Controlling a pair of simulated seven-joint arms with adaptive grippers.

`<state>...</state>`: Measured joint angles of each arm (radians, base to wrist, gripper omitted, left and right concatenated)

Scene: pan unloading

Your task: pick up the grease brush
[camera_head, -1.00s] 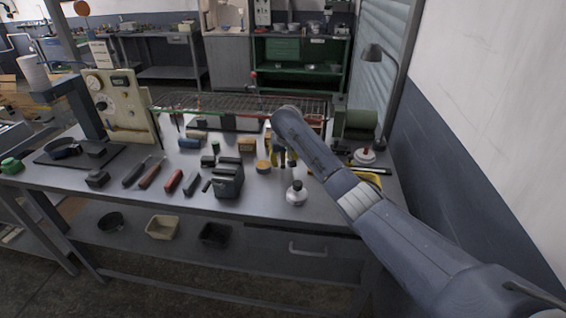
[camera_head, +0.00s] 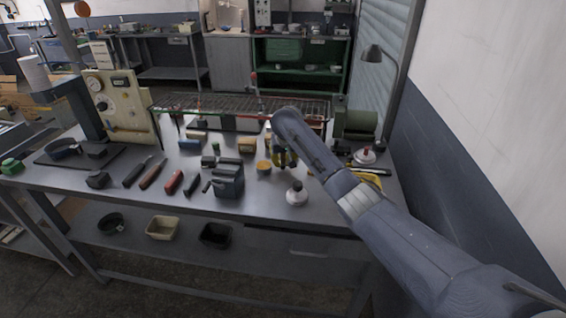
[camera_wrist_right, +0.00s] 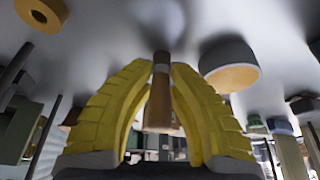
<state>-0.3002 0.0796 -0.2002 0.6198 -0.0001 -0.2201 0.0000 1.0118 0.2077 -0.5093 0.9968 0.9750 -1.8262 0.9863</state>
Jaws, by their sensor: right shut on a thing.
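The grease brush (camera_wrist_right: 160,110) is a slim brown piece with a pale band, seen between the yellow fingers in the right wrist view. My right gripper (camera_wrist_right: 158,95) is shut on it, one finger at each side. In the head view my right gripper (camera_head: 285,160) points down low over the workbench, right of a small round tin (camera_head: 264,168). The brush is mostly hidden there by my fingers and arm. I cannot tell whether it touches the bench top. My left gripper is not in view.
A wire rack (camera_head: 225,106) runs along the back. The front bench strip is mostly clear.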

